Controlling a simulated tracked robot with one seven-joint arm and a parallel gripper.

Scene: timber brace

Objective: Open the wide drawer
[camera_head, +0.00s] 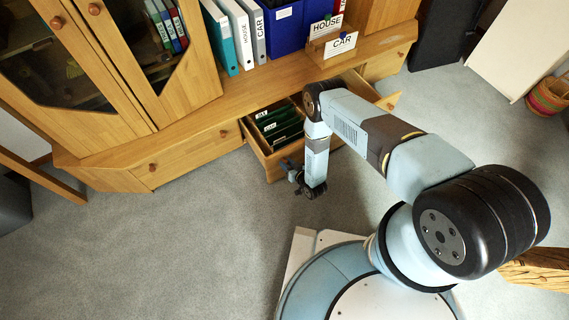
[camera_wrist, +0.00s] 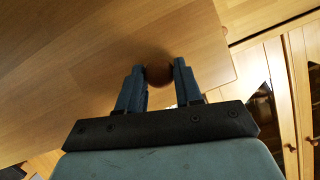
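The wide drawer (camera_head: 257,151) is pulled out from the low wooden cabinet, with green hanging files (camera_head: 278,124) showing inside. My arm crosses over it and hides much of its middle and front. My gripper (camera_head: 292,168) is low at the drawer's front. In the wrist view, the round brown knob (camera_wrist: 158,76) sits between the two fingers of my gripper (camera_wrist: 159,68), which are closed around it. The wooden drawer front (camera_wrist: 90,60) fills much of that view.
Glass doors (camera_head: 150,65) stand above the cabinet at left. A basket (camera_head: 548,96) is at far right. Grey carpet (camera_head: 170,240) is clear at left.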

